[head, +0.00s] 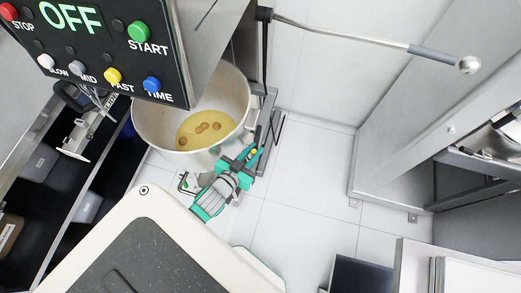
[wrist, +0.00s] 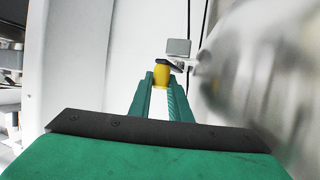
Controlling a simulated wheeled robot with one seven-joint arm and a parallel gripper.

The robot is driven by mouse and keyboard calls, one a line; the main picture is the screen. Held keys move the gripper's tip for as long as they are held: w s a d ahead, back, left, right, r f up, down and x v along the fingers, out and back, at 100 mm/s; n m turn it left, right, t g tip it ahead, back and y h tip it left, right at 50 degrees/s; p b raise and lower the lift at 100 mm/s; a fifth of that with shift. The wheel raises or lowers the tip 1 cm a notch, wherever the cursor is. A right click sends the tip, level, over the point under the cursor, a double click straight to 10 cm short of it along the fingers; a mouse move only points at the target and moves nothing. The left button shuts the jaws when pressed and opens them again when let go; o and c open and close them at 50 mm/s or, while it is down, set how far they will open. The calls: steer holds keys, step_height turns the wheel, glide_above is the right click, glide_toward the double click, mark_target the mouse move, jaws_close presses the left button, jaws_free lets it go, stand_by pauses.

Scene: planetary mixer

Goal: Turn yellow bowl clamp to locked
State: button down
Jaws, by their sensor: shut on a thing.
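The yellow bowl clamp (wrist: 161,75) is in the wrist view, between the tips of my green gripper (wrist: 162,84). My gripper is shut on it. In the head view only a small yellow spot of the clamp (head: 254,151) shows, at the tip of my gripper (head: 248,158), beside the right side of the steel mixer bowl (head: 158,124). The bowl holds yellow liquid with several brown round pieces. Most of the clamp is hidden by the fingers, and I cannot tell its lock position.
The control panel (head: 84,45) reads OFF and overhangs the bowl at upper left. A long lever (head: 345,37) with a ball end reaches right. A grey cabinet (head: 440,75) stands at right. White tiled floor (head: 300,215) is clear between.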

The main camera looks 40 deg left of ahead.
steer(key=shift+a+f, duration=0.1)
stand_by(0.3)
steer(key=c, duration=1.6)
jaws_free()
steer(key=shift+c, duration=0.2)
steer(key=shift+s, duration=0.15)
steer(key=v, duration=1)
steer(key=shift+s, duration=0.3)
